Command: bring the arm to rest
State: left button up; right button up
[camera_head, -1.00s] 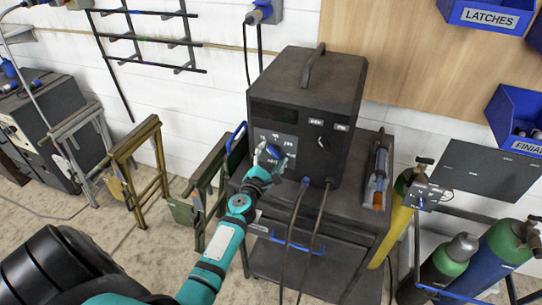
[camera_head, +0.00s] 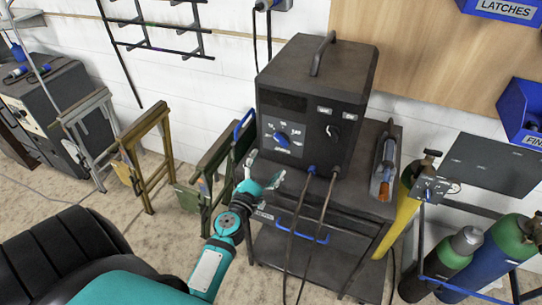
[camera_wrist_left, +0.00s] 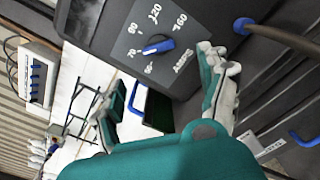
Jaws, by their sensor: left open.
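My left gripper (camera_head: 264,170) is open and empty, just below and in front of the dark welding machine (camera_head: 318,95). The machine's blue amps dial (camera_head: 282,138) is in plain view above the fingertips, and the gripper is apart from it. In the left wrist view the two fingers (camera_wrist_left: 162,70) are spread wide. The dial (camera_wrist_left: 158,46) shows beyond them, with numbers around it. My right gripper is in neither view.
The machine stands on a dark cart (camera_head: 360,200) with a blue handle; cables (camera_head: 325,215) hang from its front, right of my gripper. Metal stands (camera_head: 140,160) are at left, gas cylinders (camera_head: 500,250) at right. Floor shows at left.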

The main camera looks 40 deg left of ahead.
pick_arm(q)
jog(key=shift+v, duration=0.85)
